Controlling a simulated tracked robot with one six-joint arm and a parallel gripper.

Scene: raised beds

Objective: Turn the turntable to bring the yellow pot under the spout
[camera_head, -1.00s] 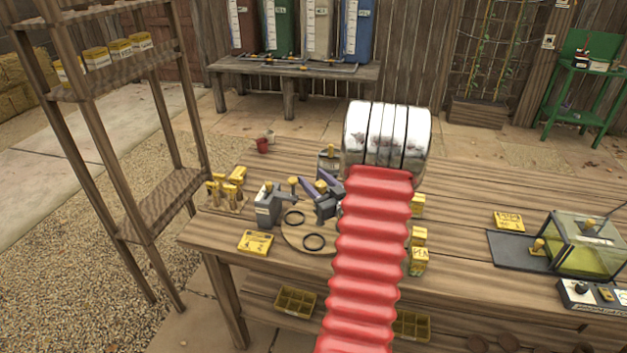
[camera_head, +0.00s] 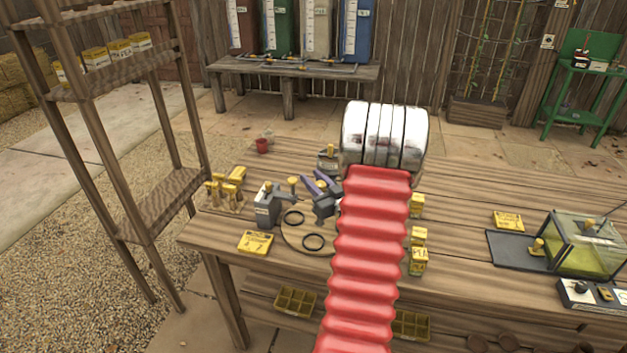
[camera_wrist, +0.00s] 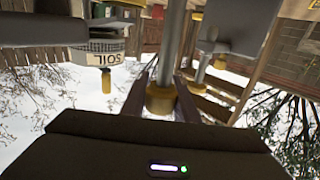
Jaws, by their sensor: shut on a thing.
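The turntable (camera_head: 292,240) is a round wooden disc on the bench, with black rings on its top. My gripper (camera_head: 320,186) has purple fingers and is at the turntable's back right side. In the wrist view, my gripper (camera_wrist: 160,92) is closed around a grey post with a yellow end (camera_wrist: 160,101). A grey dispenser (camera_head: 266,208) with a white label stands at the turntable's left edge. I cannot make out the yellow pot; my arm hides the turntable's right side.
A small red pot (camera_head: 262,146) stands at the bench's back left. More yellow boxes (camera_head: 418,238) are right of my arm. A glass case (camera_head: 585,245) stands at far right.

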